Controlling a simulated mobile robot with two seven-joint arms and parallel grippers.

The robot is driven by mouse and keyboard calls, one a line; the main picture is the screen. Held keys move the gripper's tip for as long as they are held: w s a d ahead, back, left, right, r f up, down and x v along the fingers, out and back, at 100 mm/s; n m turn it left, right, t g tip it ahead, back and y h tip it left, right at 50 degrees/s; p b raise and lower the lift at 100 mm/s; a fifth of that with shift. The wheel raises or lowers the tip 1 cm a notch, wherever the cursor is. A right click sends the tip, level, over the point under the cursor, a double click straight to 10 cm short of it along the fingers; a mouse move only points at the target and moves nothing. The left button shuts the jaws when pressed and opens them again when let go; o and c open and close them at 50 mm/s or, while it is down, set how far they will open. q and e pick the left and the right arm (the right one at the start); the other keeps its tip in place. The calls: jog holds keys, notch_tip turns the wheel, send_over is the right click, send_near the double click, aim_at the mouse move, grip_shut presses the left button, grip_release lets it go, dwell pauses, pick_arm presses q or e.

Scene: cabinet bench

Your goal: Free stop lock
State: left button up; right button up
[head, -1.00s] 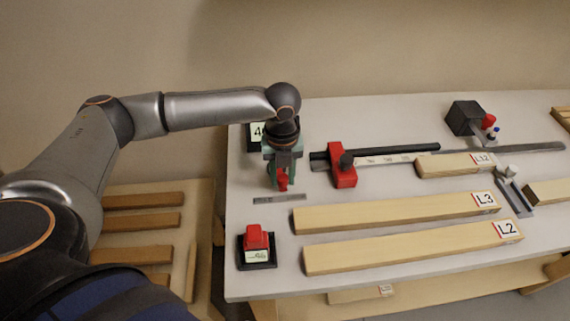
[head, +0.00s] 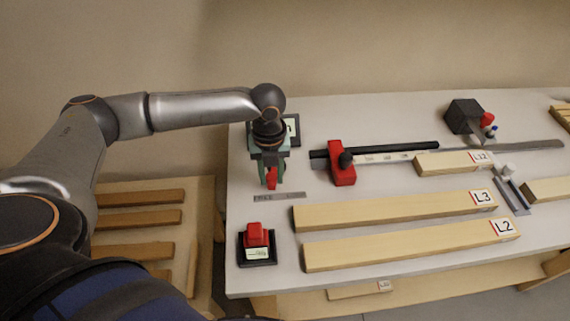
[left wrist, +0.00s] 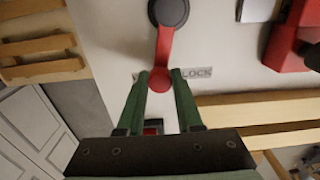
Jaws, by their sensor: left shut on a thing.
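A red lever (left wrist: 163,47) with a round knob runs down from a dark pivot (left wrist: 169,12) in the left wrist view, leaning slightly left. A grey label plate (left wrist: 198,73) by the knob reads LOCK on its right; my finger hides part of its left side. The plate shows in the head view (head: 279,197) just in front of the lever (head: 271,178). My left gripper (left wrist: 161,82) is shut on the lever's knob. The red stop block (head: 342,165) with a black knob sits on the ruled rail to the right. My right gripper is out of view.
A red button on a black base (head: 256,245) stands near the front left edge. Boards L3 (head: 390,212) and L2 (head: 400,247) lie across the front. A black box (head: 463,116) stands at the back right. A dark-framed sign (head: 293,130) is behind my gripper.

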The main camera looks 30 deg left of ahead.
pick_arm(q)
jog(key=shift+a, duration=0.15)
jog(key=shift+s+a, duration=0.25)
jog(key=shift+a, duration=1)
dwell(0.4)
jog(key=o, duration=0.8)
notch_tip(320, 180, up, 9)
dwell(0.5)
dwell(0.4)
